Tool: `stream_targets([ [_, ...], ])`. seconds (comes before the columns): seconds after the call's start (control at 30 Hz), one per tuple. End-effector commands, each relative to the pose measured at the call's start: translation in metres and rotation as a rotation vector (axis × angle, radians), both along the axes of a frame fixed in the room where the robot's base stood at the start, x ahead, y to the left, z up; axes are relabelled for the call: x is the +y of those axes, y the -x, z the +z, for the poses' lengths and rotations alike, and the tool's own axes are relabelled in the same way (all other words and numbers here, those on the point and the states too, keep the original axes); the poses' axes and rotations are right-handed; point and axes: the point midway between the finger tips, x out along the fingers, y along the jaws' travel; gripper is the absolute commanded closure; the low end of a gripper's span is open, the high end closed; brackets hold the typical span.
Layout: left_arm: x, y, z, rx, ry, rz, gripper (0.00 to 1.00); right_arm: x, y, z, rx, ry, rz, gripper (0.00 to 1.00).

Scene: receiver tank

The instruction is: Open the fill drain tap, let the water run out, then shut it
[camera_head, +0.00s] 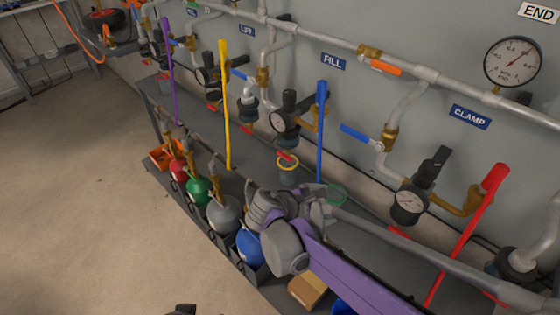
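The FILL sign (332,62) is on the grey wall. Below it are a dark regulator with a round gauge (280,122) and a blue hose (320,135). A small red lever (285,156) sits low beneath them, above a yellow ring (287,167). I cannot tell for sure that this lever is the fill drain tap, or whether it is open; no water shows. My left gripper does not clearly show.
A grey pipe (405,250) runs along the front of the bench. Red, green, grey and blue (249,248) round vessels stand below it. Yellow (225,105) and red (470,230) hoses flank the blue one. The floor (85,200) at left is clear.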

Motion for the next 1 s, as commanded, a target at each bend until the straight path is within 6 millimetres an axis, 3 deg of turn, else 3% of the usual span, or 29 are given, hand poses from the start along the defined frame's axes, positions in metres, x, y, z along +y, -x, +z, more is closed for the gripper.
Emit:
stream_targets([
  [0.03, 0.0, 0.0, -0.003, 0.001, 0.0, 0.0, 0.0, 0.021, -0.018, -0.001, 0.013, 0.087, 0.059, 0.0],
  [0.2, 0.0, -0.001, -0.007, 0.002, 0.0, 0.0, 0.0, 0.086, -0.058, 0.006, 0.049, 0.4, 0.216, 0.0],
  [0.4, 0.0, -0.002, -0.011, 0.003, 0.0, 0.0, 0.0, 0.159, -0.077, 0.011, 0.063, 0.7, 0.309, 0.0],
  [0.5, 0.0, -0.002, -0.012, 0.003, 0.0, 0.0, 0.0, 0.181, -0.077, 0.013, 0.063, 0.788, 0.326, 0.0],
  [0.7, 0.0, -0.002, -0.014, 0.004, 0.0, 0.0, 0.0, 0.191, -0.081, 0.014, 0.066, 0.848, 0.331, 0.0],
  [1.0, 0.0, -0.004, -0.025, 0.005, 0.0, 0.0, 0.0, 0.154, -0.116, 0.013, 0.066, 0.847, 0.329, 0.0],
])
